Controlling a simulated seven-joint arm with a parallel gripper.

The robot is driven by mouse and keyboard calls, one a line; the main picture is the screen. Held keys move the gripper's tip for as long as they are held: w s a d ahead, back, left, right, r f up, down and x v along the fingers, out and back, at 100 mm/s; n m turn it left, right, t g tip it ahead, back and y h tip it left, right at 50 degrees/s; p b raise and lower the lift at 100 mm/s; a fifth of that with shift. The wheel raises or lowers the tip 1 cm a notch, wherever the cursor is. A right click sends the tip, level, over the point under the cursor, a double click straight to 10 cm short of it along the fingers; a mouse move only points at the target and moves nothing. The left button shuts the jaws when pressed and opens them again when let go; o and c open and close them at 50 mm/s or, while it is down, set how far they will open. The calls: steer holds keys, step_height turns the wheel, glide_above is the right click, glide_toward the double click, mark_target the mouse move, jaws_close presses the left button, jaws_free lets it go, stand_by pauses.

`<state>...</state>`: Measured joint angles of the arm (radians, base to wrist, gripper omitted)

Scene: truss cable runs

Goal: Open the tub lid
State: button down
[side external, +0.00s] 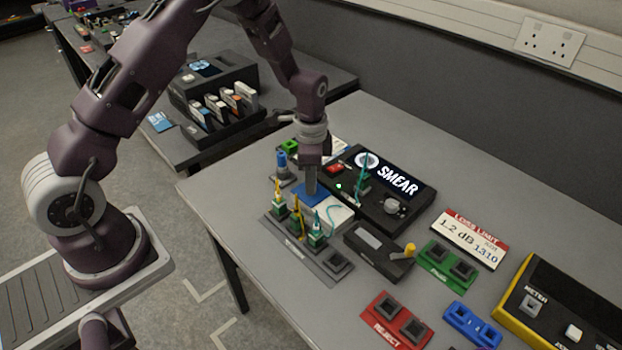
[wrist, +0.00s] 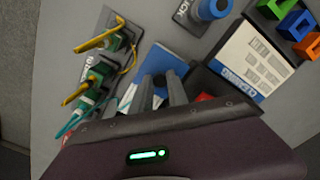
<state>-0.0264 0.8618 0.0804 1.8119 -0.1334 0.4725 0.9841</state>
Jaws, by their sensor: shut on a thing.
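A flat white tub (side external: 338,218) with a blue lid (side external: 322,194) sits on the bench, left of the black SMEAR device. My gripper (side external: 311,191) points straight down over the blue lid, its fingertips at the lid's top. In the wrist view the blue lid (wrist: 160,60) lies just beyond my gripper (wrist: 161,92), whose two fingers are close together with a small dark part between them. The gripper is shut on this part, apparently on the lid; the fingers hide its exact shape. I see no clear gap under the lid.
A grey rack with green connectors and yellow and teal leads (side external: 296,232) stands close in front. A blue-topped bottle (side external: 281,162) stands behind left. The SMEAR device (side external: 385,187) is close on the right. Red (side external: 397,319), green (side external: 447,264) and blue (side external: 471,324) holders lie further right.

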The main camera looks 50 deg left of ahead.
steer(key=shift+d, duration=0.1)
steer(key=d, duration=0.6)
steer(key=shift+d, duration=0.35)
steer(key=c, duration=1.3)
jaws_free()
step_height(320, 180, up, 7)
steer(key=shift+r, duration=0.1)
